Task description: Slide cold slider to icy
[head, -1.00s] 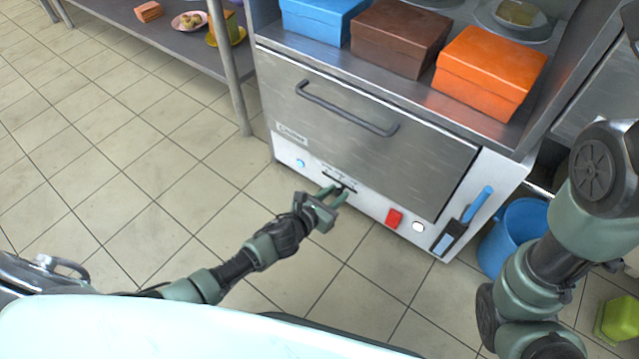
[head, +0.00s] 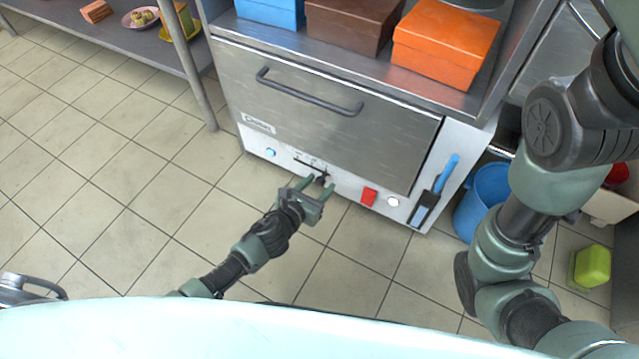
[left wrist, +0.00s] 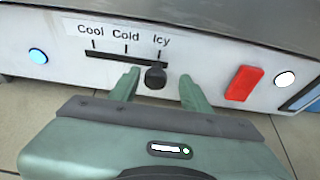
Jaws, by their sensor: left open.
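The cold slider has a round black knob (left wrist: 155,77) in a dark slot on the white front panel (left wrist: 210,62). In the left wrist view, marks read Cool, Cold and Icy from left to right. The knob stands at the slot's right end, close under the Icy mark (left wrist: 160,52). My left gripper (left wrist: 158,85) is open, one finger on each side of the knob. A gap shows between knob and right finger; the left finger is nearer. The knob (head: 321,180) also shows in the head view between the fingers of the left gripper (head: 315,190). My right gripper is out of view.
Right of the slider are a red switch (head: 369,196), a white round button (head: 393,202) and a blue-handled tool (head: 437,190). A blue light (head: 270,152) is on the left. Above is the drawer handle (head: 310,95). A blue bucket (head: 482,203) stands on the right.

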